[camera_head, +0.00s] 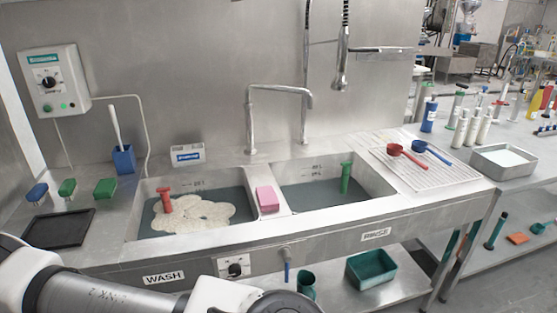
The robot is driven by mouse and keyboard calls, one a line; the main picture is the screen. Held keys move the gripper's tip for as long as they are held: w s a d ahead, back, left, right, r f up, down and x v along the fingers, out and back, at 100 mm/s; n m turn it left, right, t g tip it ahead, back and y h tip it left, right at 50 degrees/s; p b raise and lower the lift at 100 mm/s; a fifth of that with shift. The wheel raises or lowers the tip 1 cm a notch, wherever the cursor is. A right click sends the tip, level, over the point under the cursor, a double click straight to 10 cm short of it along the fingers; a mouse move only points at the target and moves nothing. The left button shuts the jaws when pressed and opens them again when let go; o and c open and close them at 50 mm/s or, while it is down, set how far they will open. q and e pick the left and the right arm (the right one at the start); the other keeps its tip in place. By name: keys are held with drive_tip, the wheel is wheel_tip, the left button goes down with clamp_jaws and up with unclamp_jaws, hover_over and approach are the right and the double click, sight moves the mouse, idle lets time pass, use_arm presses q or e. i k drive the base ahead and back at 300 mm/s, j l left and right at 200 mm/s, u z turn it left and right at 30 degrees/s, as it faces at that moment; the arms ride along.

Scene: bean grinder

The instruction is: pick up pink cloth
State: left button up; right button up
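A pink, block-shaped item (267,199), the only pink thing I see, lies on the divider between the two sinks. It looks like a folded cloth or a sponge; I cannot tell which. Nothing is touching it from above. Part of one of my arms, white and grey, crosses the lower left corner of the view, in front of the wash sink. Neither of my grippers' fingertips shows.
The wash sink (151,224) holds foam and a red-handled tool (167,203). The rinse sink (384,187) holds a green tool (346,177). A tall faucet (250,118) stands behind the divider. Red and blue scoops (394,149) lie on the right drainboard.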

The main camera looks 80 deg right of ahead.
sight(267, 200)
drive_tip(key=z, duration=2.65)
